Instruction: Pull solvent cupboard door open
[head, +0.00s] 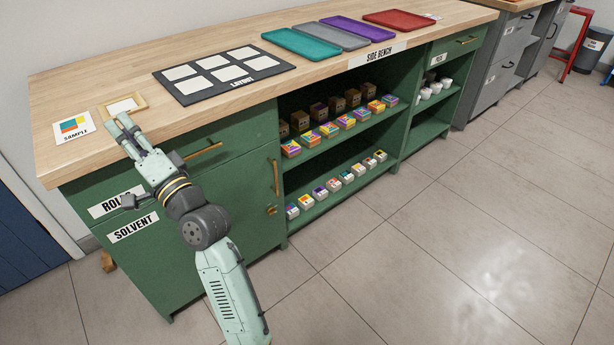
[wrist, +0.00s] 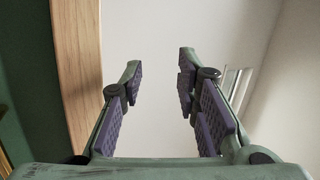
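The green solvent cupboard door (head: 165,264) is below the drawer at the left end of the bench, with a SOLVENT label (head: 133,228). It looks shut. Its upright brass handle (head: 275,179) is near the door's right edge, with a small brass piece (head: 271,211) below it. My gripper (head: 121,122) is up at the bench's front edge, left of and above the handle and apart from it. In the wrist view my gripper (wrist: 158,85) has its fingers wide apart with nothing between them. My arm hides part of the door and drawer front.
The drawer above has a brass handle (head: 203,151). The wooden bench top (head: 140,78) bears a small wooden frame (head: 123,105), a labelled board (head: 250,88) and coloured trays. Open shelves (head: 345,150) with small boxes adjoin the door. The tiled floor (head: 400,260) in front is clear.

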